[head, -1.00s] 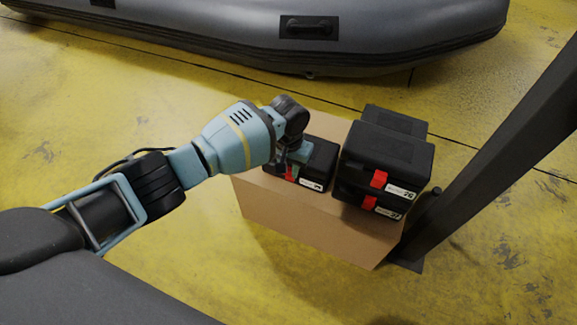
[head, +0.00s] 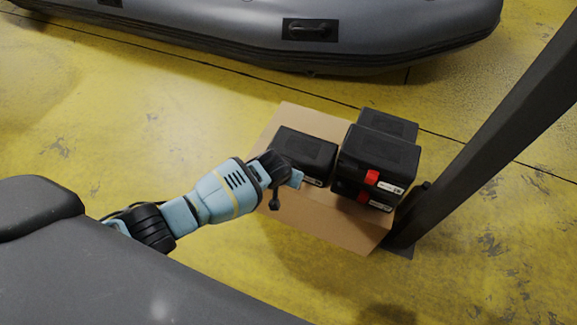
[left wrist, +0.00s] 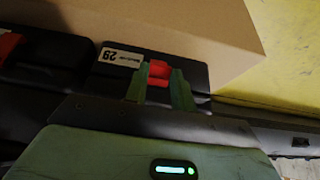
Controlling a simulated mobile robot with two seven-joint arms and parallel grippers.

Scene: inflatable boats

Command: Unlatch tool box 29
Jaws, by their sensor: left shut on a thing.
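Tool box 29 is the black case (head: 305,150) at the left on the cardboard box in the head view. Its front with the white label 29 (left wrist: 122,57) shows upside down in the left wrist view. Its red latch (left wrist: 159,69) sits between the fingers of my left gripper (left wrist: 160,80), which is shut on it. In the head view my left gripper (head: 297,179) is at the front of the case and hides the latch. I cannot tell whether the latch is lifted. My right gripper is not in view.
The cardboard box (head: 330,222) bears the cases. Two stacked black cases (head: 378,155) with red latches stand close to the right, another (head: 388,123) behind them. A dark post (head: 475,145) rises at the right. A grey inflatable boat (head: 250,30) lies behind. Yellow floor is clear at left.

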